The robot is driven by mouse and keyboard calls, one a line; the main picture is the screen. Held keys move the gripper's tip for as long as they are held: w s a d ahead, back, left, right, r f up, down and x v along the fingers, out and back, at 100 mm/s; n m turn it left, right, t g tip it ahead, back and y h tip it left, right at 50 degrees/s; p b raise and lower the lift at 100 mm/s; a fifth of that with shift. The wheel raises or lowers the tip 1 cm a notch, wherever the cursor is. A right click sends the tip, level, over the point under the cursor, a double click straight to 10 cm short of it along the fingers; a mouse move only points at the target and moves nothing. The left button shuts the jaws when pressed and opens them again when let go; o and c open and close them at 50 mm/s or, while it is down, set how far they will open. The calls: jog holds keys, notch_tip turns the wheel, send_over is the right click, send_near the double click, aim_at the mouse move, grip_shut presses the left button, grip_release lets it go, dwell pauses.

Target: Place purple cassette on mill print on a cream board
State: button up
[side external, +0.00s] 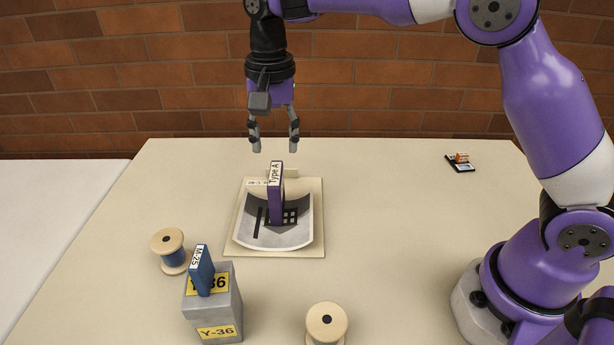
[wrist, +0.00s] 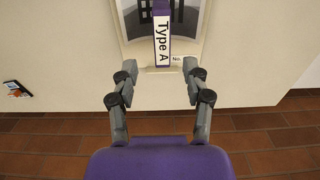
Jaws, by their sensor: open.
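The purple cassette (side external: 275,198), labelled "Type A", stands upright on the mill print (side external: 297,236), which lies on a cream board (side external: 317,192). In the wrist view the cassette (wrist: 161,25) is at the top centre, beyond the fingertips, with the print (wrist: 133,22) behind it. My gripper (side external: 274,145) is open and empty above the back edge of the board, apart from the cassette. In the wrist view my gripper (wrist: 158,78) shows both fingers spread with nothing between them. The cassette hides part of the print.
A blue cassette (side external: 202,272) labelled "M-25" stands on a grey box (side external: 227,309) marked "Y-36". A spool with blue thread (side external: 169,246) stands left of it, another spool (side external: 326,322) at the front. A small dark item (side external: 460,164) lies back right. The table right of the board is clear.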

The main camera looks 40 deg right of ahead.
jog(key=s+d+r+n+t, duration=0.35)
jog(key=s+d+r, duration=0.25)
jog(key=s, duration=0.3)
jog(key=s+d+f+n+t, duration=0.2)
jog(key=s+n, duration=0.3)
jog(key=s, duration=0.4)
jog(key=shift+s+d+f, duration=0.25)
jog(key=shift+d+f, duration=0.15)
